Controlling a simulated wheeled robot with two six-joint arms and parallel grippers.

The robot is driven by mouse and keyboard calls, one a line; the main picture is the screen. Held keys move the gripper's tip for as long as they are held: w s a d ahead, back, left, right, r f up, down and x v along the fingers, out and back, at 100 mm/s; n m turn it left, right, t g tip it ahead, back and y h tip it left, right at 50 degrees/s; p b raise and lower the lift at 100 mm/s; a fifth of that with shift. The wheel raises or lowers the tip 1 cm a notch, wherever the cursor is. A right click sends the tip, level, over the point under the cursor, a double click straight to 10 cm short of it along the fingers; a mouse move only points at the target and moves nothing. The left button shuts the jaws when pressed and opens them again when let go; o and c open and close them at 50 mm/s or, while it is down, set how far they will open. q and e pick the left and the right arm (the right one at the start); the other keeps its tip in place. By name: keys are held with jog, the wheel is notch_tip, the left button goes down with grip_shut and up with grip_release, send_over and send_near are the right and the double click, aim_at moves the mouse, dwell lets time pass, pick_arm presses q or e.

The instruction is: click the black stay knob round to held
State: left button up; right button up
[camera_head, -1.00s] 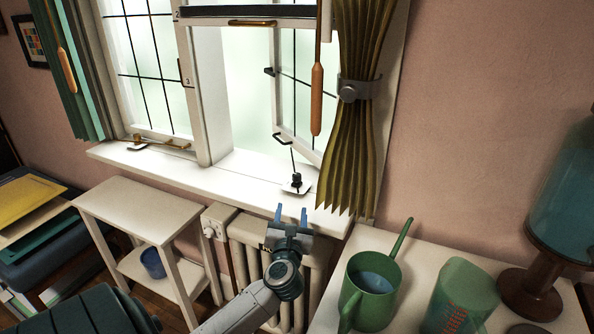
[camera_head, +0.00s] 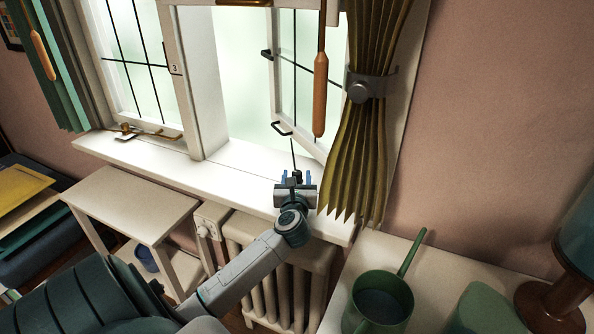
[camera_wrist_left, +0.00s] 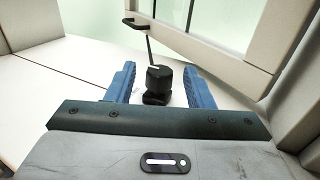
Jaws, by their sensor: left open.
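The black stay knob (camera_wrist_left: 159,77) stands on the white window sill, at the foot of a thin dark stay rod that runs up to the open window sash. It has a light mark on its top. In the left wrist view it lies between the two blue fingers of my left gripper (camera_wrist_left: 160,85), with a gap on each side. In the head view my left gripper (camera_head: 297,178) is at the sill's front edge, open, and the knob (camera_head: 297,176) is mostly hidden behind it. My right gripper is not in view.
An olive curtain (camera_head: 362,150) hangs just right of my left gripper. An orange-brown pull handle (camera_head: 320,95) hangs above. A radiator (camera_head: 285,275) is below the sill.

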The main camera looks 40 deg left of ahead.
pick_arm(q)
jog(key=shift+x, duration=1.3)
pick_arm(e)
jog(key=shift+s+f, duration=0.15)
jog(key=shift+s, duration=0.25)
pick_arm(q)
jog(key=c, duration=0.9)
jog(key=shift+c, duration=0.2)
jog(key=shift+r, duration=0.1)
